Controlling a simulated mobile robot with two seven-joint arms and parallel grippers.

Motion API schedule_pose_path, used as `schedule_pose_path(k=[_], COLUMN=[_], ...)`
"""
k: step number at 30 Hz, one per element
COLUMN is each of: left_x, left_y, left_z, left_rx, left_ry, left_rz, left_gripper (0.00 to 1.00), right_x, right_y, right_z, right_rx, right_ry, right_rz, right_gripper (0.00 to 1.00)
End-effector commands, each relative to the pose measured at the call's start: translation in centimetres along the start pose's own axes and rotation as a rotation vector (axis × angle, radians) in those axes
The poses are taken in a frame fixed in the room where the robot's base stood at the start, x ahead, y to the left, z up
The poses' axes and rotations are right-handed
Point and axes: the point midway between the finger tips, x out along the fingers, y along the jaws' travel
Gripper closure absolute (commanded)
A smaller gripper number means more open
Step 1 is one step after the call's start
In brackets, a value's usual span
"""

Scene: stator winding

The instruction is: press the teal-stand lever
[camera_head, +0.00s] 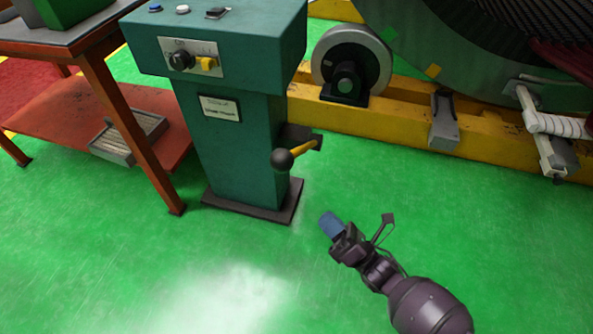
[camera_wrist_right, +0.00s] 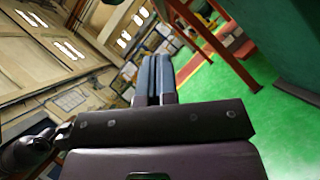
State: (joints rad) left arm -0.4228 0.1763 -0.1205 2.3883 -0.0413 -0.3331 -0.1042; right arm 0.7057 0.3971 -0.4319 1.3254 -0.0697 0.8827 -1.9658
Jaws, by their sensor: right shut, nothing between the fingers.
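The teal stand (camera_head: 235,140) stands upright on a dark base plate, left of centre in the head view. Its lever (camera_head: 297,153) sticks out from the stand's right side, with a yellow arm and a black ball knob at the near end. My right gripper (camera_head: 328,222) is shut and empty, below and to the right of the knob, clearly apart from it. In the right wrist view its blue fingers (camera_wrist_right: 153,78) lie together, and the lever does not show there. The teal stand shows at the upper right edge (camera_wrist_right: 290,35). My left gripper is not in view.
An orange-brown table (camera_head: 110,105) with a grey tray (camera_head: 130,135) on its lower shelf stands left of the stand. A yellow beam (camera_head: 400,125) with a grey roller (camera_head: 350,60) and the large round machine lies behind. The green floor around my right arm is clear.

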Motion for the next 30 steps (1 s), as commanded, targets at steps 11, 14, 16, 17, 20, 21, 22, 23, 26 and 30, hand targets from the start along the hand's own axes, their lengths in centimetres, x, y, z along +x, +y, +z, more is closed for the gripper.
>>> schedule_pose_path(k=[11, 14, 16, 17, 20, 21, 22, 23, 26, 30], left_x=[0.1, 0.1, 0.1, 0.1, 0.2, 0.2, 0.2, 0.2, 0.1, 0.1], left_y=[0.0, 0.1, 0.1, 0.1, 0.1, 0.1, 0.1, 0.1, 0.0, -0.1], left_z=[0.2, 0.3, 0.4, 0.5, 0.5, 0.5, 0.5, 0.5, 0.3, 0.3], left_rx=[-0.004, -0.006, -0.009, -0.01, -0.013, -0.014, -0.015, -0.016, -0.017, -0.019], left_ry=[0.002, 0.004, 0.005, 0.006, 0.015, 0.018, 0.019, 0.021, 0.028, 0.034], left_rz=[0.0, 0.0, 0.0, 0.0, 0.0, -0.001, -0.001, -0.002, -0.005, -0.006], left_gripper=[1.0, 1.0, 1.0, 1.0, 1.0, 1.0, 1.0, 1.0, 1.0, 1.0], right_x=[3.3, 5.0, 6.2, 6.8, 8.5, 9.2, 9.7, 10.2, 11.2, 12.2], right_y=[0.0, 0.0, 0.0, 0.0, -0.1, -0.1, -0.1, -0.1, 0.0, -0.1], right_z=[-0.1, -0.1, -0.1, -0.1, -0.1, -0.1, -0.1, -0.1, 1.1, 2.1], right_rx=[0.002, 0.003, 0.003, 0.003, 0.003, 0.004, 0.004, 0.003, 0.0, 0.001], right_ry=[-0.001, -0.001, 0.0, -0.001, 0.0, 0.0, 0.0, 0.0, 0.001, 0.001], right_rz=[0.003, 0.002, 0.001, 0.002, 0.001, 0.0, 0.0, 0.0, 0.001, -0.001], right_gripper=[1.0, 1.0, 1.0, 1.0, 1.0, 1.0, 1.0, 1.0, 1.0, 1.0])
